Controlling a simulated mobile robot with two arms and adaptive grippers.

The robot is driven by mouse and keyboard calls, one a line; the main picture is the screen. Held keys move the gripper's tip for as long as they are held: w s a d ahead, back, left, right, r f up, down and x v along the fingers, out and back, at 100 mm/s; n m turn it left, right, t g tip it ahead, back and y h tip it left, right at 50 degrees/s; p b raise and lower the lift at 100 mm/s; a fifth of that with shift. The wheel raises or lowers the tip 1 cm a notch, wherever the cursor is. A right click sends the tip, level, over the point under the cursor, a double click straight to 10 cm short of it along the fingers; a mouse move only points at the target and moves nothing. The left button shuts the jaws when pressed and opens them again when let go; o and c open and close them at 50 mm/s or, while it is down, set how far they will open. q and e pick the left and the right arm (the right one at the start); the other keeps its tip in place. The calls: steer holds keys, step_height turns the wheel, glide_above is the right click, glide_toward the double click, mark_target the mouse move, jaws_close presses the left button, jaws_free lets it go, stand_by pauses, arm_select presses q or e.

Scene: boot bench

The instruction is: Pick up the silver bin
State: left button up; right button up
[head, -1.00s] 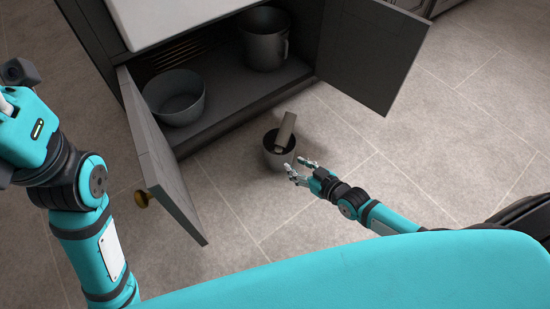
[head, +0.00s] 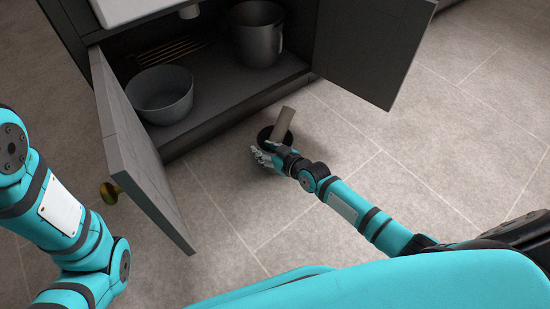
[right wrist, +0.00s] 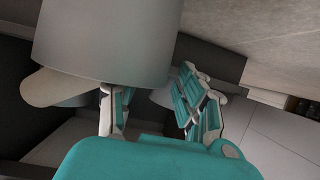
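The silver bin (head: 266,134) stands on the floor in front of the open cabinet, with a flat beige-grey object (head: 284,121) sticking up out of it. My right gripper (head: 264,157) is at the bin's near side and hides most of its body. In the right wrist view the bin (right wrist: 105,42) fills the upper left as a smooth grey wall. The right gripper's fingers (right wrist: 158,105) are spread apart close to it; the bin seems to cover one fingertip. Whether they touch is unclear. My left arm shows at the left, but its gripper is outside the frame.
The cabinet holds a round grey basin (head: 160,95) and a tall grey pot (head: 257,45). Tiled floor (head: 440,150) is clear at right.

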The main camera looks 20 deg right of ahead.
steer(key=shift+w+a+f, duration=0.2)
steer(key=shift+w+f, duration=0.05)
steer(key=shift+w, duration=0.35)
steer(key=shift+r, duration=0.1)
jaws_close()
